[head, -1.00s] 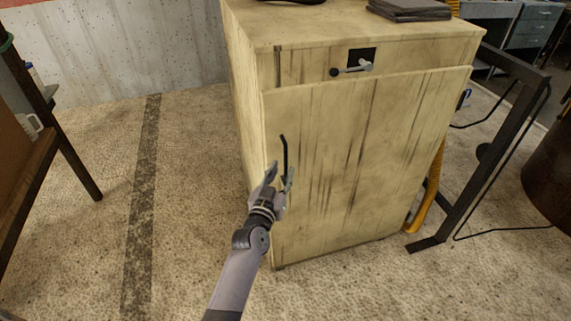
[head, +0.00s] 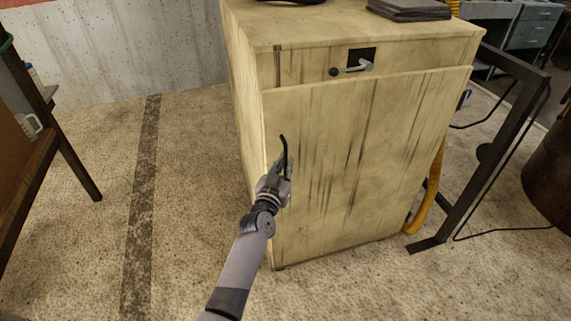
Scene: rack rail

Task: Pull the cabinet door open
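The cabinet door (head: 360,160) is a pale, dark-streaked wooden panel on the front of the cabinet (head: 350,25). It looks closed or nearly so. A thin black upright handle (head: 285,150) sits near the door's left edge; its lower part is hidden by my gripper. My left gripper (head: 281,166) is at the handle's lower part, with its fingers on either side of it in the picture. I cannot tell whether they touch or grip the handle. My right gripper is not in view.
A small lever and black knob (head: 352,69) sit above the door. A dark metal frame (head: 485,150) with a cable and a yellow hose (head: 428,200) stand at the right. A wooden table (head: 30,160) is at the left. The floor left of the cabinet is clear.

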